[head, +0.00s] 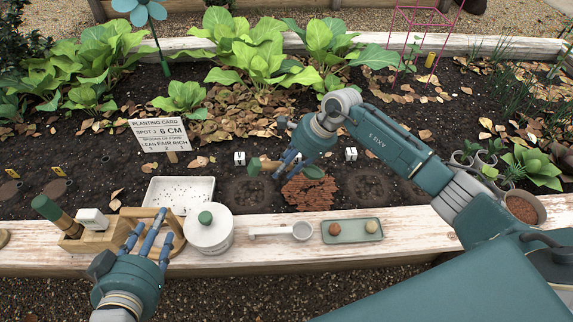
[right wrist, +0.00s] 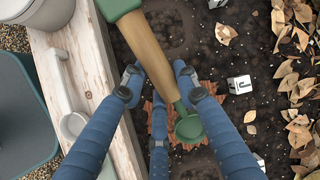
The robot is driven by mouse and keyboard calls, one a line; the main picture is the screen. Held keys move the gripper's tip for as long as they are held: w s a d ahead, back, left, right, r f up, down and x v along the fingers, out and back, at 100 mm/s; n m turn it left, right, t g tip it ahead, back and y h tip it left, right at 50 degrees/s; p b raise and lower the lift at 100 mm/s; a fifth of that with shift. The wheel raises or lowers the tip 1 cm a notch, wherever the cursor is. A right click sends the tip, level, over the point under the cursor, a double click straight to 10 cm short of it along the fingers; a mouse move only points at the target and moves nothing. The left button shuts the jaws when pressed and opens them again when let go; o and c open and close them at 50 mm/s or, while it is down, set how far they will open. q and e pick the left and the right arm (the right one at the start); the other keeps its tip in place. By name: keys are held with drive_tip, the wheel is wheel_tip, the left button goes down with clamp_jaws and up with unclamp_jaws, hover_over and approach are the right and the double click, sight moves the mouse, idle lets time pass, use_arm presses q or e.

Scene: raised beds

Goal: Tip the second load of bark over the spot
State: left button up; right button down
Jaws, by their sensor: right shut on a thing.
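My right gripper (head: 288,163) is shut on the wooden handle (right wrist: 150,58) of a green scoop. The green scoop bowl (head: 313,171) hangs over a patch of reddish-brown bark (head: 308,195) on the soil. In the right wrist view the bowl (right wrist: 188,128) looks tilted, and I see no bark in it. The bark patch (right wrist: 153,112) is partly hidden behind my fingers and the scoop. A bowl of reddish-brown bits (head: 522,209) stands at the far right. My left gripper (head: 146,243) is open and empty at the front left, by a wooden stand (head: 172,224).
Dark round spots (head: 247,193) flank the bark, with white number cubes (head: 351,154) behind. A planting card (head: 160,134) and leafy plants stand behind.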

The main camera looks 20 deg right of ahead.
drive_tip(key=shift+a+f+h+p, duration=0.2)
drive_tip(key=shift+a+h+p, duration=0.55)
drive_tip(key=shift+h+p, duration=0.2)
use_arm(q)
drive_tip(key=s+a+f+g+y, duration=0.1)
drive_tip(key=s+a+f+g, duration=0.2)
drive_tip(key=s+f+g, duration=0.3)
drive_tip(key=shift+s+a+f+y, duration=0.35)
drive_tip(key=shift+s+f, duration=0.95)
drive_tip(key=shift+s, duration=0.65)
use_arm(e)
drive_tip(key=shift+f, duration=0.1)
